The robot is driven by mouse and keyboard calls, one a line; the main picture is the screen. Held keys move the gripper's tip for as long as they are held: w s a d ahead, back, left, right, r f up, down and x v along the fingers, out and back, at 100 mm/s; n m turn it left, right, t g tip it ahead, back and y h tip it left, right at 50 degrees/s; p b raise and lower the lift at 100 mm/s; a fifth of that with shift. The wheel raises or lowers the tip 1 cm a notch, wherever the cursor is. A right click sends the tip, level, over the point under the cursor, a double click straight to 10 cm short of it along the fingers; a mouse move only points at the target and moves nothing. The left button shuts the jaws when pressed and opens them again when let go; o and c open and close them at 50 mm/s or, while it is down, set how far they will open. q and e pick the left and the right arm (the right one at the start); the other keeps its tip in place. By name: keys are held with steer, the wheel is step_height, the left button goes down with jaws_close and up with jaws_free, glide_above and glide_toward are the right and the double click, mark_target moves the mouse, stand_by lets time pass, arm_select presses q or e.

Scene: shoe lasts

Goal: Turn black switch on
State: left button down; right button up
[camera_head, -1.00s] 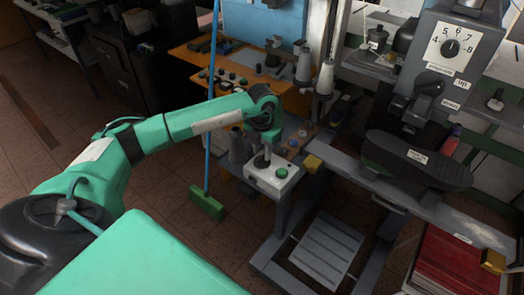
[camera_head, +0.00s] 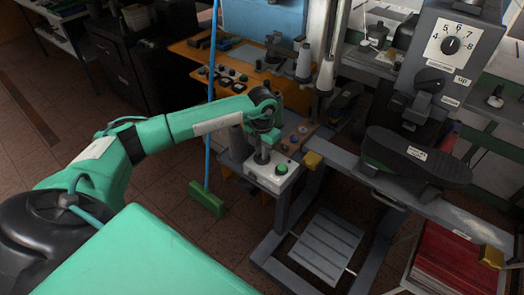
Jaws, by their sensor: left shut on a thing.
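A light grey control box (camera_head: 268,180) with a green button (camera_head: 281,168) stands at the front of the workbench frame, in the middle of the view. My left gripper (camera_head: 261,159) reaches down from above onto the top of this box, just left of the green button. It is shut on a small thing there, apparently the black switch. The fingers and the wrist hide the switch, so its setting cannot be told. My right gripper is not in view.
A grey machine with a numbered dial (camera_head: 451,45) and a black shoe-sole form (camera_head: 418,158) stands right of the box. A green broom (camera_head: 207,198) leans left of it. Thread cones (camera_head: 325,76) stand behind. A grey foot pedal (camera_head: 323,247) lies below.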

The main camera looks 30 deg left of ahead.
arm_select(q)
steer(key=shift+f+m+b, duration=0.15)
steer(key=shift+m+b, duration=0.15)
steer(key=shift+b, duration=0.2)
steer(key=m+b, duration=0.6)
steer(key=b, duration=0.1)
steer(key=shift+m, duration=0.4)
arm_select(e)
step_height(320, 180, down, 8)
arm_select(q)
steer(key=m+b, duration=0.4)
steer(key=m, duration=0.1)
steer(key=m+b, duration=0.2)
steer(key=m, duration=0.1)
steer(key=shift+r+m+b, duration=0.2)
steer(key=shift+m+b, duration=0.45)
steer(key=shift+m, duration=0.55)
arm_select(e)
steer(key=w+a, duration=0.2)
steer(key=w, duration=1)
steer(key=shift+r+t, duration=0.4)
arm_select(q)
steer(key=c, duration=1.5)
jaws_free()
